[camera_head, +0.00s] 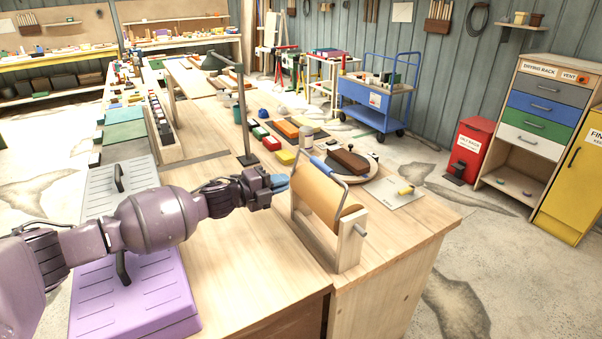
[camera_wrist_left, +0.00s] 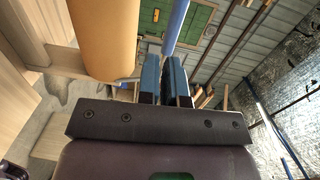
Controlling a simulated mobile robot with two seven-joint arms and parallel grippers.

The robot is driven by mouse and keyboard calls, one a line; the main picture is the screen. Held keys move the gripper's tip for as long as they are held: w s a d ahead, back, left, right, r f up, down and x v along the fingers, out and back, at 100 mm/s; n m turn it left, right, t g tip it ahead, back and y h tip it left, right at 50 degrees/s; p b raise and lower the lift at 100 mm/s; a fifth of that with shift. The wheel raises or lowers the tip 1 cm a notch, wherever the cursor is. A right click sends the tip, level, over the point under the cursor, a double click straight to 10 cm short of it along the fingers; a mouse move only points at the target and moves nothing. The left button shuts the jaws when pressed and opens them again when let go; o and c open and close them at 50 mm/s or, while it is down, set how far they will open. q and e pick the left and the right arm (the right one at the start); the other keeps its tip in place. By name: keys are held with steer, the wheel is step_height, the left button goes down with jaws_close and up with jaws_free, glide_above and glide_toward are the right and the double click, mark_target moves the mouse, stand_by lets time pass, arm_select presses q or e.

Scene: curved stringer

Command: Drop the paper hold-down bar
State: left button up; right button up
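The hold-down bar (camera_head: 327,168) is a bent metal frame with a blue sleeve, raised over the tan paper roll (camera_head: 322,200) on its wooden stand (camera_head: 348,246). My left gripper (camera_head: 281,183) is at the left of the roll, its blue fingertips a little left of the bar. In the left wrist view, the fingers (camera_wrist_left: 165,80) lie close together and look shut, with nothing seen between them. The blue sleeve (camera_wrist_left: 177,20) lies just beyond the tips, and the roll (camera_wrist_left: 105,35) is at the left. Whether tips and bar touch is unclear. My right gripper is not in view.
A lamp post (camera_head: 243,120) stands behind my left gripper. A round board with a brown block (camera_head: 347,160) and a white sheet (camera_head: 395,192) lie beyond the roll. A purple case (camera_head: 135,295) is at the near left. The bench top (camera_head: 235,255) before the stand is bare.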

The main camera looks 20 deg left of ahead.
arm_select(q)
steer(key=s+r+m, duration=0.1)
steer(key=m, duration=0.2)
steer(key=s+r+m+h+b, duration=0.1)
steer(key=m, duration=0.2)
steer(key=s+a+r+m+b, duration=0.1)
steer(key=m, duration=0.2)
steer(key=shift+s+a+r+h, duration=0.1)
steer(key=shift+r+h, duration=0.2)
steer(key=shift+r, duration=0.1)
jaws_close()
steer(key=m+g+y, duration=0.2)
steer(key=m, duration=0.8)
glide_toward(318, 167)
steer(key=x, duration=0.6)
steer(key=shift+x, duration=0.75)
steer(key=shift+r, duration=0.1)
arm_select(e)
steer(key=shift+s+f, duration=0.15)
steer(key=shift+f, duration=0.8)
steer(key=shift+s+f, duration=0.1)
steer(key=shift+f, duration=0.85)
